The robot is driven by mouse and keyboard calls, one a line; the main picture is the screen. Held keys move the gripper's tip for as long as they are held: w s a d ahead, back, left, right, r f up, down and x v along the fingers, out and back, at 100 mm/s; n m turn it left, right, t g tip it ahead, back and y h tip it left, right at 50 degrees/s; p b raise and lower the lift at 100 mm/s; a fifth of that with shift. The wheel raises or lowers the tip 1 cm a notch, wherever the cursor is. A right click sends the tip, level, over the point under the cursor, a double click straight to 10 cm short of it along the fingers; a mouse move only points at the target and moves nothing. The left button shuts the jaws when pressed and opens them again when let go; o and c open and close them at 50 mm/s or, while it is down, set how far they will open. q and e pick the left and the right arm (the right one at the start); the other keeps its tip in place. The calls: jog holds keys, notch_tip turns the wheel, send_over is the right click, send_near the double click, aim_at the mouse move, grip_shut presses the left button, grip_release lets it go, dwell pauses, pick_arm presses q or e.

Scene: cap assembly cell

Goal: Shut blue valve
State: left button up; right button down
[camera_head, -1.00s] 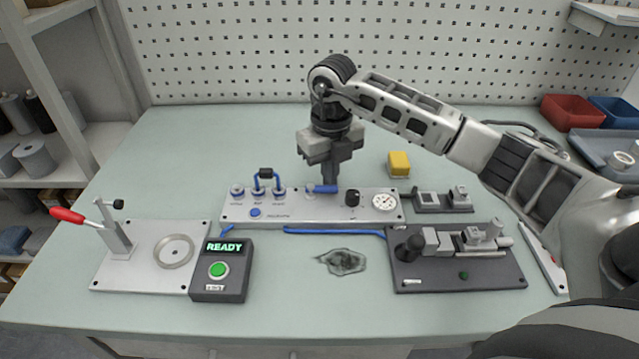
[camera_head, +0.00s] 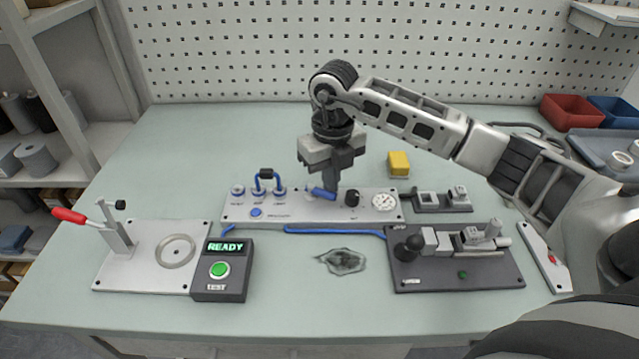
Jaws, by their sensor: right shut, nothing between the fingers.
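The blue valve handle (camera_head: 322,193) sits on the grey pneumatic panel (camera_head: 300,213) in the middle of the table. It lies nearly sideways, slightly tilted. My right gripper (camera_head: 330,188) points straight down just behind the handle, its fingers shut and empty. The fingertips are at or very near the handle; I cannot tell whether they touch it. The valve's base is partly hidden by the handle and fingers. My left gripper is not in view.
A READY box (camera_head: 222,270) and lever plate (camera_head: 140,262) stand at left, a dark fixture plate (camera_head: 460,277) at right. A yellow block (camera_head: 399,163) lies behind. A grey rag (camera_head: 342,261) lies in front.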

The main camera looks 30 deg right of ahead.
jog(key=shift+s, duration=0.2)
jog(key=shift+s+a, duration=0.2)
jog(key=shift+s, duration=0.15)
dwell(0.4)
jog(key=shift+s+a, duration=0.1)
jog(key=shift+a, duration=0.05)
jog(key=shift+s+a+p, duration=0.25)
jog(key=shift+a+p, duration=0.05)
